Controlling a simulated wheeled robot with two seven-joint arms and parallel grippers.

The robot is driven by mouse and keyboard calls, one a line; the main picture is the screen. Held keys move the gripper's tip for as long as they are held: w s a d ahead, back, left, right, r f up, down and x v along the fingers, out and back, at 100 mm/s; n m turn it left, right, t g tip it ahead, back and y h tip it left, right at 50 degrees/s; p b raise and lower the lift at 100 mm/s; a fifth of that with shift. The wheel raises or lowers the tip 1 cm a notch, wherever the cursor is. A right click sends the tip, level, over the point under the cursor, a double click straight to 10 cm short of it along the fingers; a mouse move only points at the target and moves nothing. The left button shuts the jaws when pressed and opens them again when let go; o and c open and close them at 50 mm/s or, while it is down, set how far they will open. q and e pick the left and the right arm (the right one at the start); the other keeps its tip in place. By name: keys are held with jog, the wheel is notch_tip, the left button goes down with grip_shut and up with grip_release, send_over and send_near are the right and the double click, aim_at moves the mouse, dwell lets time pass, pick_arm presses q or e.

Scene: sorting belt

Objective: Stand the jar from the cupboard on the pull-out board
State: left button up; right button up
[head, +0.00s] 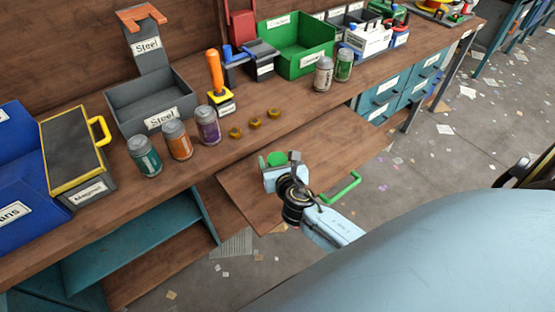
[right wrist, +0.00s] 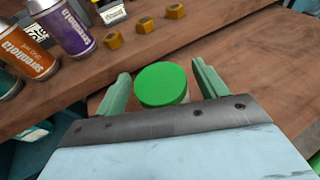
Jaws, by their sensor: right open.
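The jar has a round green lid and a pale body. In the right wrist view the jar (right wrist: 162,84) is between the two green fingers of my right gripper (right wrist: 160,76), which are apart, with a gap visible on each side. In the head view the jar's lid (head: 277,159) shows over the wooden pull-out board (head: 335,145), just beyond my right gripper (head: 270,167). The jar looks upright on the board, but its base is hidden by the gripper. The cupboard (head: 140,245) is at lower left under the bench. My left gripper is out of view.
Teal, orange and purple cans (head: 178,140) and several brass nuts (head: 254,124) line the bench edge behind the board. Two more cans (head: 323,75) stand farther right. A green handle (head: 341,188) is at the board's front. The board's right side is clear.

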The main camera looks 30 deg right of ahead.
jog(key=shift+r, duration=0.15)
jog(key=shift+s+a+r, duration=0.1)
jog(key=shift+s, duration=0.25)
jog(key=p+v, duration=0.2)
jog(key=v, duration=0.9)
jog(key=shift+s, duration=0.1)
